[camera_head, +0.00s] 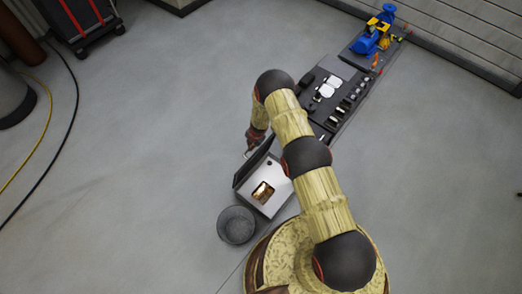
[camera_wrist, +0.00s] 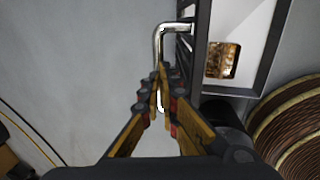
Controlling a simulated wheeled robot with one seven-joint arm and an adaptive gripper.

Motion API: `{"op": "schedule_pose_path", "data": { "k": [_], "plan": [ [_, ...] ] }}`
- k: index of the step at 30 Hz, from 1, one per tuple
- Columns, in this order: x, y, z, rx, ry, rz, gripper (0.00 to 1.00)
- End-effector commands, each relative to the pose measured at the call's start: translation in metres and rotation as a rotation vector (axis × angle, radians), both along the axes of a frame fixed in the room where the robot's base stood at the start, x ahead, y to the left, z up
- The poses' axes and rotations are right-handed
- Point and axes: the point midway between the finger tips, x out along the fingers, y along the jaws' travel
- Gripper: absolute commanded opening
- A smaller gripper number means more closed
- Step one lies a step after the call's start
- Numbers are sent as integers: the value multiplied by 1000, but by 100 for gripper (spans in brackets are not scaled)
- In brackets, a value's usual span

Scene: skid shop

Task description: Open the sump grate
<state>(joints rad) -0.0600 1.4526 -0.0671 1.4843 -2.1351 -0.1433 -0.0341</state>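The sump is a pale grey box (camera_head: 270,203) in the head view, with a square opening in its top that shows something brown and gold. The dark sump grate (camera_head: 250,168) stands raised along the box's upper left edge. In the wrist view the grate (camera_wrist: 199,50) is seen nearly edge-on, with a bent metal handle (camera_wrist: 172,28) on its left. My gripper (camera_wrist: 162,78) has its fingertips close together around the handle's long bar and appears shut on it. In the head view my gripper (camera_head: 253,148) is small and partly hidden beside the grate.
A dark round bucket (camera_head: 236,225) stands against the lower left of the box. A dark skid deck (camera_head: 335,95) with fittings runs to the upper right, with a blue and yellow pump (camera_head: 370,40) on it. The floor to the left is clear up to hoses (camera_head: 50,130).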

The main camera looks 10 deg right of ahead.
Motion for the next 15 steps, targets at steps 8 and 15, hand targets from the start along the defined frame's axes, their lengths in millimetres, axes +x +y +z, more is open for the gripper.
{"op": "schedule_pose_path", "data": {
  "k": [8,15],
  "plan": [
    [-29,-11,-28,-15,41,-16,23],
    [-23,-11,-24,-15,31,-15,28]
  ]
}}
